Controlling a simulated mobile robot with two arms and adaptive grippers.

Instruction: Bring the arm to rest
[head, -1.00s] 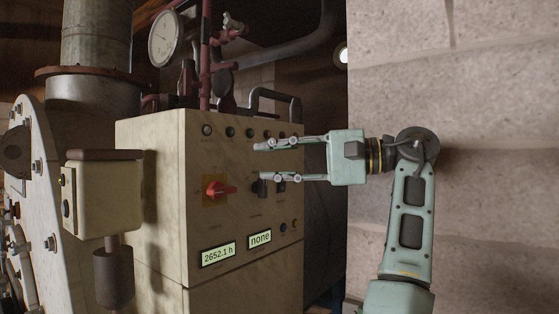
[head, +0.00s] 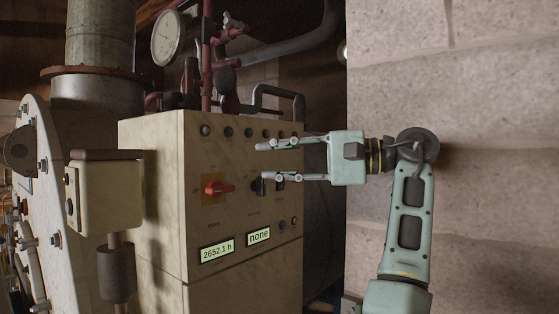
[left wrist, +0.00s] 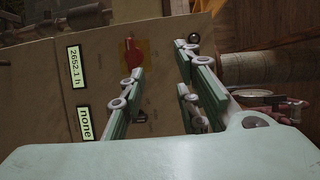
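My left arm (head: 410,215) comes up from the lower right in the head view and bends at the top toward the left. Its gripper (head: 265,161) points left in front of the cream control cabinet (head: 160,240). The fingers are apart with nothing between them. In the left wrist view the open fingers (left wrist: 160,62) also show empty, with the cabinet face behind them. I cannot tell the exact gap to the panel. My right gripper is not in view.
The cabinet carries a red rotary switch (head: 218,188), a black switch (head: 257,186), indicator lamps and two displays reading "2652.1 h" (head: 216,250) and "none" (head: 259,236). A pressure gauge (head: 167,38) and pipes stand behind. A block wall (head: 490,130) is at the right.

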